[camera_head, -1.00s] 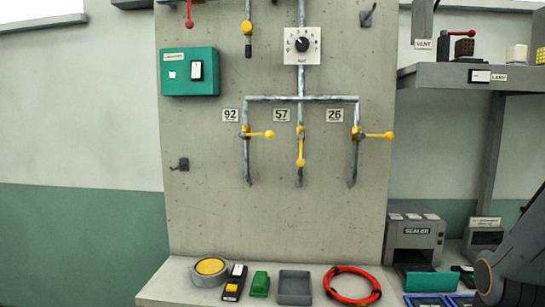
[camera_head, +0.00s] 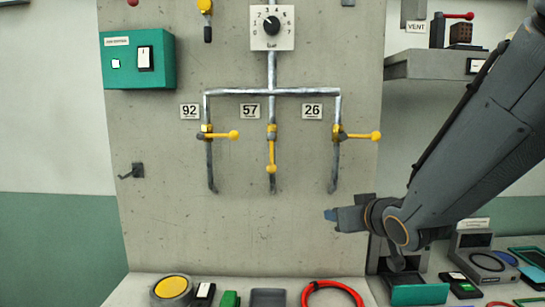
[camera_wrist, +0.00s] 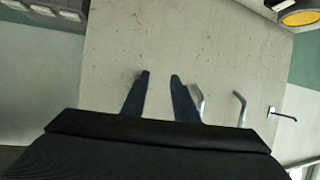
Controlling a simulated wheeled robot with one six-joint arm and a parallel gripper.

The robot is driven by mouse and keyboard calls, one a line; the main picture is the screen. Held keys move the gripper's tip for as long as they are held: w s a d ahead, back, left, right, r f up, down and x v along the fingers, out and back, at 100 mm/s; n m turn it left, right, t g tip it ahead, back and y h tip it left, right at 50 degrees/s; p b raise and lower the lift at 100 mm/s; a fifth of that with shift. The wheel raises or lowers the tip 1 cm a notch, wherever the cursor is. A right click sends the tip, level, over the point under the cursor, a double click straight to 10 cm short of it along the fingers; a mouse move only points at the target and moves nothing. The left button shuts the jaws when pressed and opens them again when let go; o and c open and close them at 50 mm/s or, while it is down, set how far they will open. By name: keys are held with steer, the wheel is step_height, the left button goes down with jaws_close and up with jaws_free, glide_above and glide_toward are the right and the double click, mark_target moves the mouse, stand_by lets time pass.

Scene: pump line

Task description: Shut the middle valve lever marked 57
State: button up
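The middle valve lever (camera_head: 271,154) beside plate 57 (camera_head: 250,110) is yellow and hangs straight down along its pipe in the head view. The lever at 92 (camera_head: 222,135) and the lever at 26 (camera_head: 362,136) both point right, across their pipes. My gripper (camera_head: 328,215) is in front of the panel, below and right of the middle lever and apart from it. In the wrist view the two fingers of my gripper (camera_wrist: 160,76) are spread with nothing between them. No lever can be made out there; bent pipe ends (camera_wrist: 240,108) show right of the fingers.
A wall hook (camera_head: 134,170) juts out left of the pipes. A dial (camera_head: 272,27) and green switch box (camera_head: 139,60) are above. Below, the bench holds a tape roll (camera_head: 172,288) and a red cable coil (camera_head: 333,292). The panel below the pipes is clear.

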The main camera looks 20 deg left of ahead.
mark_target(272, 163)
steer(key=s+a+r+n+y, duration=0.35)
steer(key=a+r+y, duration=0.35)
steer(key=a+r, duration=0.55)
steer(key=shift+w+d+p+x, duration=0.15)
steer(key=shift+p+x, duration=0.65)
steer(key=shift+x, duration=1.2)
steer(key=shift+w+d+p+x, duration=0.15)
steer(key=shift+p+x, duration=0.65)
steer(key=shift+x, duration=1.2)
steer(key=shift+f, duration=0.2)
jaws_close()
steer(key=shift+s+f, duration=0.1)
steer(key=shift+f, duration=0.2)
